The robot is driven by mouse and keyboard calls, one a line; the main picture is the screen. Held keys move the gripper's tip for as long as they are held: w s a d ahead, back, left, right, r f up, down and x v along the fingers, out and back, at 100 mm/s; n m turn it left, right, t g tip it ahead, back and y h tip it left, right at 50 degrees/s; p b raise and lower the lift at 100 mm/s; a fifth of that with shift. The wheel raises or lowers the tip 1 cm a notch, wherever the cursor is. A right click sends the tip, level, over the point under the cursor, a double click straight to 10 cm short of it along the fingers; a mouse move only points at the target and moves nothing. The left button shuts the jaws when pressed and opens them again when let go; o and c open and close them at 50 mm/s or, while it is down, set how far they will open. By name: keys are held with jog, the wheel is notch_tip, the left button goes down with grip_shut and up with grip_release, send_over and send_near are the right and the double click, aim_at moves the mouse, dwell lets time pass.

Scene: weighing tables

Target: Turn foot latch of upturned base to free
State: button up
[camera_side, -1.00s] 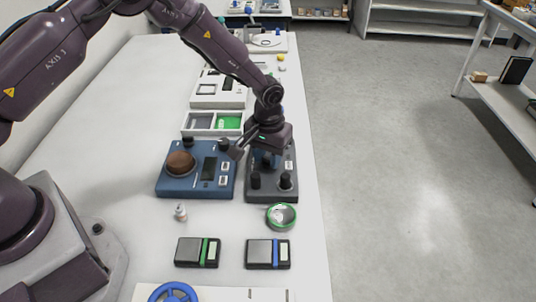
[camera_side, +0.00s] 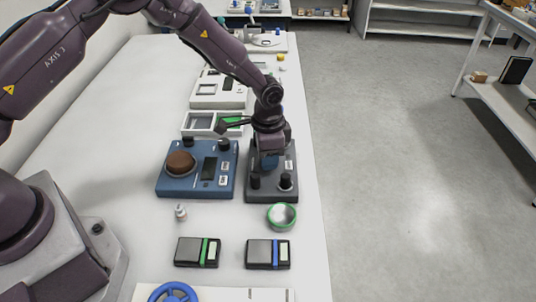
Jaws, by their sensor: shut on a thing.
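The upturned base is most likely the dark grey block (camera_side: 273,192) right of the middle of the bench, with black round feet at its near corners, one at the near left (camera_side: 255,180) and one at the near right (camera_side: 285,182). My gripper (camera_side: 268,163) points down over the far half of this block. It is shut on a small part there, which seems to be the foot latch. The latch itself is hidden by the gripper, and its angle cannot be read. A bit of blue shows at the gripper's lower end.
A blue unit (camera_side: 197,185) with a brown round pad stands close on the left. A green-rimmed dish (camera_side: 282,216) is just in front, with two small scales, one green-striped (camera_side: 190,252) and one blue-striped (camera_side: 260,255), nearer. A tray (camera_side: 200,123) lies behind.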

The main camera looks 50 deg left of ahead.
jog(key=shift+m, duration=1.1)
jog(key=o, duration=0.9)
jog(key=shift+o, duration=0.2)
notch_tip(320, 180, up, 13)
